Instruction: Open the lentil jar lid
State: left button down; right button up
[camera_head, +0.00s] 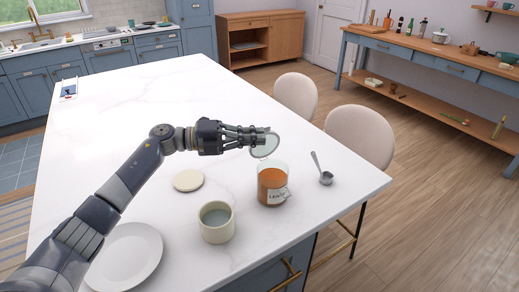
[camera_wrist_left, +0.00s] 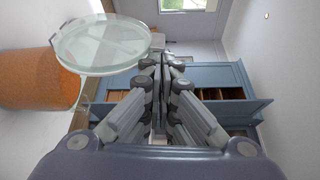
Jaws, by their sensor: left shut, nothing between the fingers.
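The lentil jar (camera_head: 271,187) is a clear glass jar of orange lentils with a white label. It stands upright on the white island near its right edge. Its round glass lid (camera_head: 265,147) is swung up, tilted above the back of the rim. My left gripper (camera_head: 268,134) is at the lid, its fingers shut with nothing between them; I cannot tell whether they touch the lid. In the left wrist view, the shut fingers (camera_wrist_left: 164,62) are to the right of the lid (camera_wrist_left: 103,44), and the orange jar side (camera_wrist_left: 40,80) is at far left. My right gripper is not in view.
A metal scoop (camera_head: 325,178) lies right of the jar. A cream mug (camera_head: 216,224), a pale round disc (camera_head: 188,180) and a white plate (camera_head: 128,258) are to its left. Two stools (camera_head: 358,134) stand along the right edge. The back of the white island (camera_head: 150,95) is mostly clear.

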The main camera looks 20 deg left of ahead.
pick_arm(q)
jog(key=w+a+n+h+b, duration=0.1)
jog(key=w+a+n, duration=0.1)
jog(key=n, duration=0.1)
jog(key=shift+w+a+b, duration=0.15)
jog(key=shift+b, duration=0.2)
jog(key=shift+w+a+n+t+b, duration=0.5)
jog(key=shift+w+a+n, duration=0.15)
jog(key=shift+n, duration=0.25)
jog(key=shift+s+f, duration=0.1)
